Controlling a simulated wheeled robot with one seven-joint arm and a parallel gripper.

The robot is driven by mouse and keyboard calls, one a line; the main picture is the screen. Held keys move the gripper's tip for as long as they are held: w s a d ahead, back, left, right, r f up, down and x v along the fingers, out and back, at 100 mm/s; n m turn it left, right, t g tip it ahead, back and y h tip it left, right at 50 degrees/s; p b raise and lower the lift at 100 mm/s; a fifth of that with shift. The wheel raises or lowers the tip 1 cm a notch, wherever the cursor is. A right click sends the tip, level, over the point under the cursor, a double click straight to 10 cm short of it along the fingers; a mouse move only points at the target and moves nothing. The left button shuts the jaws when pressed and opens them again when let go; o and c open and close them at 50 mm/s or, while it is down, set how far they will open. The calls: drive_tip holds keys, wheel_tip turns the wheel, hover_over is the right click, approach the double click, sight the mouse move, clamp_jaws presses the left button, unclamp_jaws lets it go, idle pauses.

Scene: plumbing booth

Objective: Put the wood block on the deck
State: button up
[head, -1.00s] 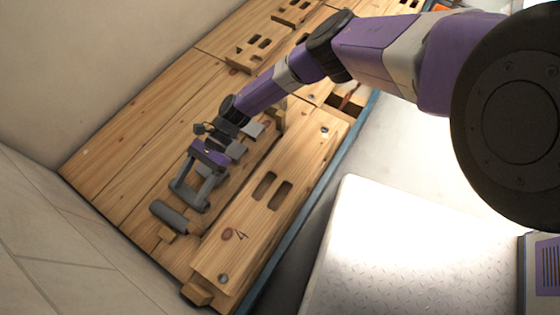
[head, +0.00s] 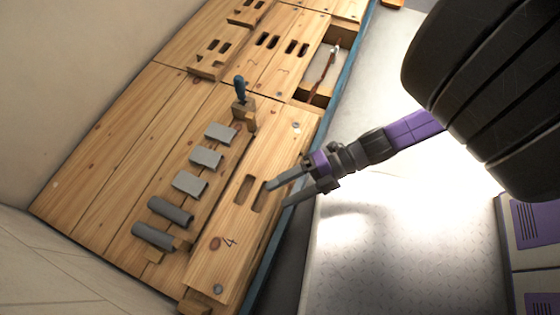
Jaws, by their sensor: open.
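The wooden deck (head: 115,140) is made of long planks and slotted panels; the near panel is marked 4. A small upright wood block (head: 244,120) stands in its middle with a blue-handled tool (head: 240,88) at its top. Another wood piece (head: 195,304) shows at the bottom end of panel 4. I cannot tell which piece is the task's wood block. My gripper (head: 277,194) is open and empty, its fingers pointing left over the right edge of panel 4, by its slots.
Several grey pieces, such as a dark cylinder (head: 171,212), lie in a row on a wooden strip left of panel 4. An open recess (head: 322,70) holds a reddish-brown pipe. A blue rail (head: 344,75) edges the deck. A bright metal plate (head: 400,240) lies right.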

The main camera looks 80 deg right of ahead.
drive_tip(key=a+r+m+t+h, duration=0.1)
drive_tip(key=a+r+m+h, duration=0.2)
drive_tip(key=r+m, duration=0.4)
drive_tip(key=a+r+m+t+h, duration=0.2)
drive_tip(key=a+r+m+h, duration=0.2)
drive_tip(key=r+m, duration=0.4)
drive_tip(key=shift+r+m, duration=0.15)
drive_tip(key=shift+m, duration=2.45)
drive_tip(key=shift+s, duration=0.1)
